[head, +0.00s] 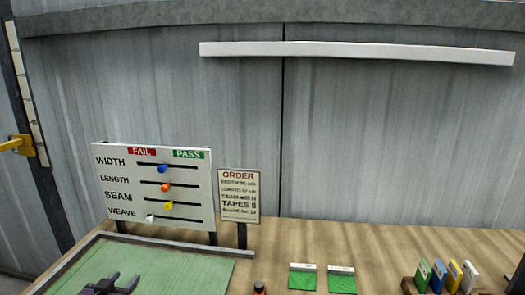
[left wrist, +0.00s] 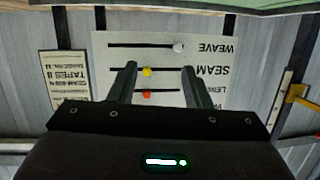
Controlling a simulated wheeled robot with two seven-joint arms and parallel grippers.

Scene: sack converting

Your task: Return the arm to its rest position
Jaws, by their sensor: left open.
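My left gripper (head: 124,277) is low at the left of the head view, over the green mat (head: 190,258). Its jaws are apart with nothing between them. In the left wrist view the two open fingers (left wrist: 158,70) point toward the slider board, which appears upside down behind them. The white slider board (head: 110,190) stands at the back of the table, apart from the gripper. It carries a blue knob (head: 162,168), an orange knob (head: 166,187), a yellow knob (head: 168,205) and a white knob (head: 150,218). My right gripper is not in view.
An order sign (head: 239,200) stands right of the board. Two green pads (head: 303,281) (head: 342,283) lie at the front middle. Several coloured upright pieces (head: 454,275) stand in a holder at right. A yellow bracket (head: 22,144) juts from the left post. The table's back middle is clear.

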